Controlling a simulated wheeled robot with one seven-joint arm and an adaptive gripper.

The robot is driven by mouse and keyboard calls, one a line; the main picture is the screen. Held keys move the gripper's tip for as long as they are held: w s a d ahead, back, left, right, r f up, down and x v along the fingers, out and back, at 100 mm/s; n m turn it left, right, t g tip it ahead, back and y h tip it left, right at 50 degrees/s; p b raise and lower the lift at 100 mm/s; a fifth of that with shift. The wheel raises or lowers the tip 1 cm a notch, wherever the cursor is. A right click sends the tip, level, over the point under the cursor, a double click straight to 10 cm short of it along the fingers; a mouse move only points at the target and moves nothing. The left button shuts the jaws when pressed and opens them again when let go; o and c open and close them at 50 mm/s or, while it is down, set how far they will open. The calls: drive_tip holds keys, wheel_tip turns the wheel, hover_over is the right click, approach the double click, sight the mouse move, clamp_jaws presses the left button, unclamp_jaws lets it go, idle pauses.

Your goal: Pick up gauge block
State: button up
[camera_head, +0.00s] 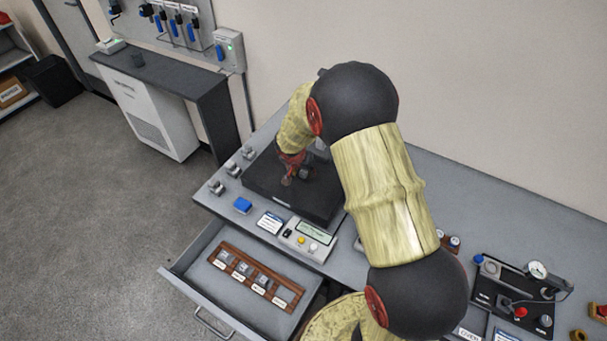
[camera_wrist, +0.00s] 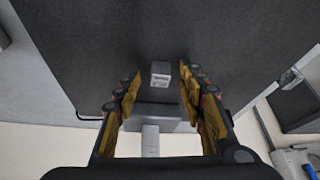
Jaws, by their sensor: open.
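My gripper (camera_wrist: 158,90) is open, with its two yellowish fingers apart over a dark surface in the wrist view. A small pale metallic block (camera_wrist: 160,75), which looks like a gauge block, shows between the fingertips with a gap on each side. I cannot tell whether the fingers are at its height. In the head view my gripper (camera_head: 289,178) is low over the black plate (camera_head: 330,210) on the bench, and the arm hides part of the plate. Several small metallic blocks sit in a labelled wooden rack (camera_head: 290,298) in the open drawer.
The drawer (camera_head: 203,262) stands open at the front of the bench. A dial gauge stand (camera_head: 537,270) is at right.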

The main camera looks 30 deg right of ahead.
drive_tip(key=shift+c, duration=0.9)
drive_tip(key=c, duration=0.7)
clamp_jaws()
